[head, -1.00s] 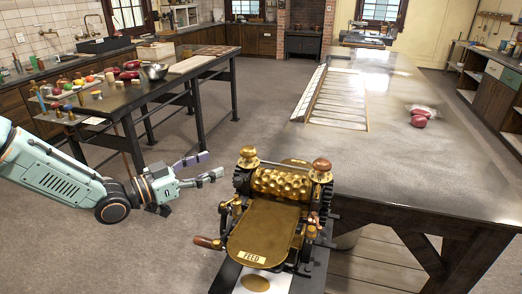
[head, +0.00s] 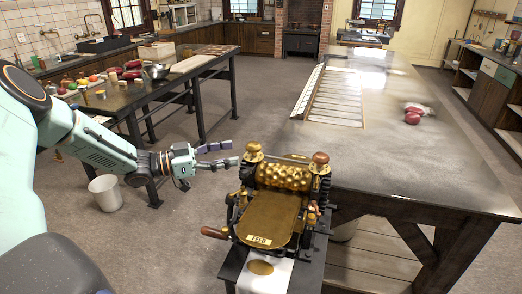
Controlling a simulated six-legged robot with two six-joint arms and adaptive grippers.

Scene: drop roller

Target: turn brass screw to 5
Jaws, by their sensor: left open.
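The drop roller machine (head: 268,205) stands at the front centre, with a dimpled brass roller (head: 283,176) and a flat brass feed plate marked FEED. A round brass knob (head: 254,150), seemingly the brass screw, tops its left post. A copper-brown knob (head: 320,158) tops the right post. Any number scale by the screw is too small to read. My left gripper (head: 234,152) is open and empty just left of the brass knob, at about its height in the picture. Its fingers point right; whether they touch the knob cannot be told. My right gripper is out of view.
A wooden-handled crank (head: 214,232) sticks out at the machine's left. A large metal-topped table (head: 390,150) stands behind right, with red objects (head: 412,116) on it. A dark bench (head: 130,100) with bowls stands back left. A white bucket (head: 106,193) is on the floor.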

